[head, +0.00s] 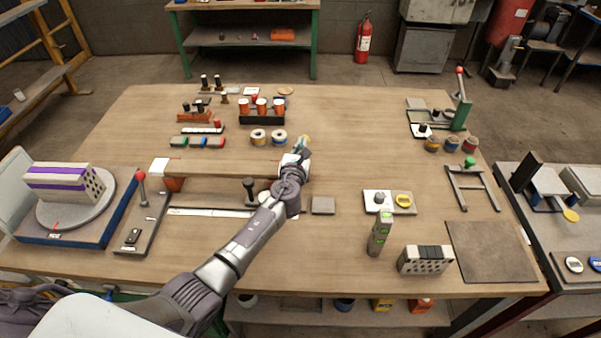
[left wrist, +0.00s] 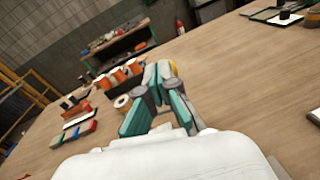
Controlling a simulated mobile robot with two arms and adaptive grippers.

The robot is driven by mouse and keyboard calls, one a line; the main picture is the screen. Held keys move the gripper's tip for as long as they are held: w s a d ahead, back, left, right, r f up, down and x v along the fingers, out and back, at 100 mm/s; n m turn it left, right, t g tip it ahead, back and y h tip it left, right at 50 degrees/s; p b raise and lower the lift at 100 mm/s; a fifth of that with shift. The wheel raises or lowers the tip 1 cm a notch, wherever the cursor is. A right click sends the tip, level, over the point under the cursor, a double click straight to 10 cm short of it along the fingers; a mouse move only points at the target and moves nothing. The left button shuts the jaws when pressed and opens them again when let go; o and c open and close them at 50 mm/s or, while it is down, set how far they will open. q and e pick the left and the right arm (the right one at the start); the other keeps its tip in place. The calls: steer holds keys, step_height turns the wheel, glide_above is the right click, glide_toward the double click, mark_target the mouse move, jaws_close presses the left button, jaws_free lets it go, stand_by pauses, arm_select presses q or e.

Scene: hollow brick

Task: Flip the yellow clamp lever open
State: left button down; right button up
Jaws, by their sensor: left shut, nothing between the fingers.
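My left gripper (head: 301,148) is shut and empty, held over the middle of the table near the right end of a long wooden bar (head: 225,169). In the left wrist view its teal and grey fingers (left wrist: 160,75) meet at the tips. A small yellow piece (head: 306,139) shows at the fingertips, and also just behind them in the left wrist view (left wrist: 174,67). It may be the clamp lever, but most of it is hidden, so its position and any contact cannot be told. My right gripper is not in view.
Two tape rolls (head: 258,137) and a black rack of orange-and-white spools (head: 262,110) stand behind left of the gripper. A black-knobbed post (head: 250,190) stands before the bar. A grey square (head: 323,205) lies right of my arm. The table's right-centre is mostly clear.

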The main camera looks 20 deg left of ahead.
arm_select(q)
steer(key=shift+w+a+r, duration=0.15)
steer(key=shift+w+r, duration=0.1)
steer(key=shift+w, duration=0.25)
steer(key=shift+w+a+r, duration=0.15)
steer(key=shift+w+r, duration=0.05)
steer(key=shift+w, duration=0.25)
steer(key=shift+a, duration=0.1)
